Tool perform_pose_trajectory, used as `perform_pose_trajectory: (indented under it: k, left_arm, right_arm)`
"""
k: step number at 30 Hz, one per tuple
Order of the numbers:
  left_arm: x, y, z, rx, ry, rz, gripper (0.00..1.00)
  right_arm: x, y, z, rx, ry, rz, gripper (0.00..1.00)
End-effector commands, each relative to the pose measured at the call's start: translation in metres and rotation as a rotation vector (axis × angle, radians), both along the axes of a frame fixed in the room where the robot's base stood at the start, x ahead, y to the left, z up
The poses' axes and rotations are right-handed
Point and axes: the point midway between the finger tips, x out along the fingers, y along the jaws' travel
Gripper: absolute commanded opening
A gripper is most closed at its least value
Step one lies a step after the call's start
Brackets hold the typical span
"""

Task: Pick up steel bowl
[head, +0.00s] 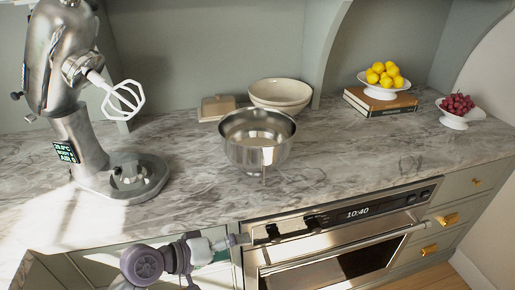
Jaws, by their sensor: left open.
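The steel bowl (243,154) stands upright on the marble counter (330,182), near the middle of the head view. It is shiny and looks empty. My left gripper (243,239) is at the counter's front edge, in front of and lower in the picture than the bowl, just by the oven's top left corner. It is open, holds nothing and is apart from the bowl. Its fingers show small and partly side-on. My right gripper is not in view.
A stand mixer (85,140) with a white beater stands left. A cream bowl (281,94) and a small beige block (217,108) are close behind the steel bowl. Lemons, books (380,102) and a grape dish (452,120) are at the right. An oven (340,248) is below the counter.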

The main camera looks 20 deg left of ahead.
Motion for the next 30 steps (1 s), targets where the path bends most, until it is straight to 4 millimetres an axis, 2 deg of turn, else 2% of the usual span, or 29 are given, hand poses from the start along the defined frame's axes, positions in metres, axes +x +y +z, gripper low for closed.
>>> perform_pose_trajectory:
  k: [1, 3, 6, 9, 13, 21, 30]
  left_arm:
    - [0.016, 0.011, 0.023, -0.116, -0.027, 0.042, 1.0]
    - [0.033, 0.025, 0.053, -0.277, -0.055, 0.091, 1.0]
    - [0.047, 0.043, 0.084, -0.444, -0.081, 0.136, 1.0]
    - [0.054, 0.053, 0.101, -0.536, -0.092, 0.156, 1.0]
    - [0.069, 0.048, 0.109, -0.572, -0.097, 0.164, 1.0]
    - [0.111, 0.017, 0.108, -0.568, -0.095, 0.162, 1.0]
    - [0.132, 0.003, 0.107, -0.566, -0.094, 0.162, 1.0]
  right_arm:
    - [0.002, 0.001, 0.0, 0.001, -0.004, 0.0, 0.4]
    - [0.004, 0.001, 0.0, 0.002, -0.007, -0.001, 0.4]
    - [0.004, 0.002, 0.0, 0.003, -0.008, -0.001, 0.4]
    - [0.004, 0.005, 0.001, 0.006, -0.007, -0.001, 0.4]
    - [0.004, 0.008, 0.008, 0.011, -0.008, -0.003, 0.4]
    - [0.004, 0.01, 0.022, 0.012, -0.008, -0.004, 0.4]
    - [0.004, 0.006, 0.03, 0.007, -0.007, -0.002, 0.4]
